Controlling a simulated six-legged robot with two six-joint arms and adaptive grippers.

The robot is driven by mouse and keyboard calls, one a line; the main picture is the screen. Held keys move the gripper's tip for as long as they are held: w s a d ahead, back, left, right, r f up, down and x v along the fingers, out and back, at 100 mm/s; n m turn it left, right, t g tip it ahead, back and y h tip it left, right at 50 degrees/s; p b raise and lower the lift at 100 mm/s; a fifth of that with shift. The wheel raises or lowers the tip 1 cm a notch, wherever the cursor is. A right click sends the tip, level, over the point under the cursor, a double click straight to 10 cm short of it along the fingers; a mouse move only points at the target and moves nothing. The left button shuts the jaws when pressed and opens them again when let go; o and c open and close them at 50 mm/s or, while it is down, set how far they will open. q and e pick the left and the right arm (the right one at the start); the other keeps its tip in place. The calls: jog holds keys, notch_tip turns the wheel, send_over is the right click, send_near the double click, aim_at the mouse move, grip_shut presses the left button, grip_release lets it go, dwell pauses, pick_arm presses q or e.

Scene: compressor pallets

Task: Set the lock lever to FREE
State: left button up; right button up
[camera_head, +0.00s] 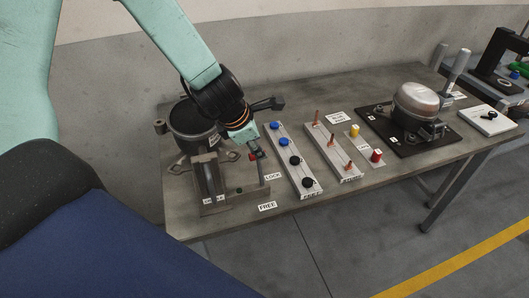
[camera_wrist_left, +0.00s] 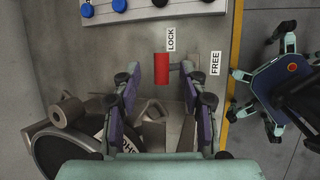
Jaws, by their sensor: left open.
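The lock lever's red handle (camera_head: 252,156) shows just below my left gripper (camera_head: 250,147) in the head view, beside the compressor fixture. In the left wrist view the red handle (camera_wrist_left: 161,68) lies between the two open fingertips of my left gripper (camera_wrist_left: 160,74), with gaps on both sides. The handle is next to the LOCK label (camera_wrist_left: 171,39); the FREE label (camera_wrist_left: 215,62) lies further right, toward the table edge. The LOCK label (camera_head: 272,176) and FREE label (camera_head: 267,207) also show in the head view. My right gripper is not in view.
A dark round compressor (camera_head: 190,120) stands in a metal fixture at the table's left. A strip with blue and black knobs (camera_head: 293,160) and a strip with copper pins (camera_head: 333,151) lie right of the lever. A silver-topped compressor (camera_head: 415,104) sits on a black plate further right.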

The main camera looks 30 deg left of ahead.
aim_at(260, 170)
pick_arm(q)
jog(key=b+x, duration=0.4)
jog(key=x, duration=0.2)
jog(key=shift+d+f, duration=0.1)
jog(key=shift+f, duration=0.25)
jog(key=shift+w+f, duration=0.1)
jog(key=shift+w, duration=0.05)
jog(key=c, duration=0.8)
jog(key=shift+c, duration=0.5)
grip_shut()
